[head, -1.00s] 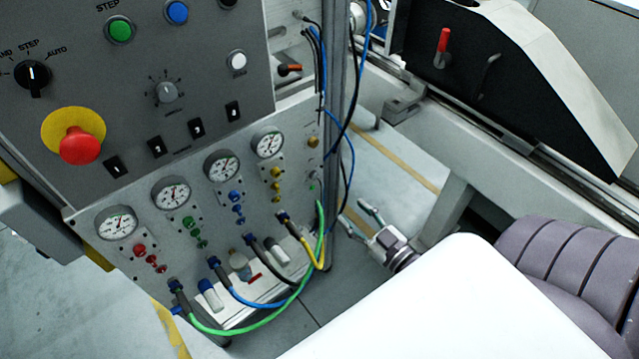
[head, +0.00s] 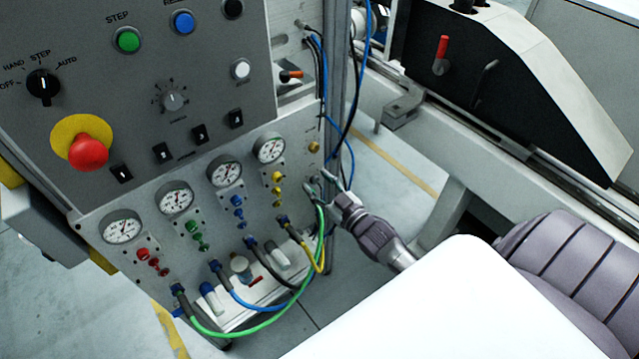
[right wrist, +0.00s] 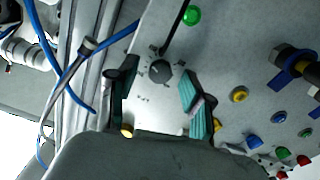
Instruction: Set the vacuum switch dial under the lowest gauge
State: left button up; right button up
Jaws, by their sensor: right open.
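A small grey dial (right wrist: 160,72) with dark marks around it shows in the right wrist view, on the grey gauge panel (head: 268,225). Several round white gauges run in a slanting row; the lowest in the picture is at the left (head: 121,227). My right gripper (head: 319,180) is open at the panel's right edge, below a brass knob (head: 313,147). In the right wrist view its two fingers (right wrist: 158,98) stand on either side of the dial. I cannot tell if they touch it. In the head view the fingers mostly hide the dial. My left gripper is not in view.
Green, blue, black and yellow hoses (head: 255,335) loop out low on the panel, close to my right gripper. A grey post (head: 336,90) with loose blue and black cables stands behind it. A red emergency button (head: 88,153) is on the upper panel.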

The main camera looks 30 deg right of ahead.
grip_shut()
jog(key=shift+n, duration=0.3)
jog(key=n, duration=0.3)
jog(key=shift+n, duration=0.3)
jog(key=n, duration=0.4)
jog(key=shift+f, duration=0.1)
jog(key=n, duration=0.3)
jog(key=shift+b, duration=0.3)
jog(key=n+b, duration=0.1)
jog(key=n, duration=0.2)
jog(key=shift+a+f+n, duration=0.1)
jog(key=shift+n, duration=0.3)
jog(key=n+b, duration=0.2)
jog(key=n, duration=0.2)
jog(key=shift+f, duration=0.1)
jog(key=shift+n+b, duration=0.7)
jog(key=shift+n, duration=0.9)
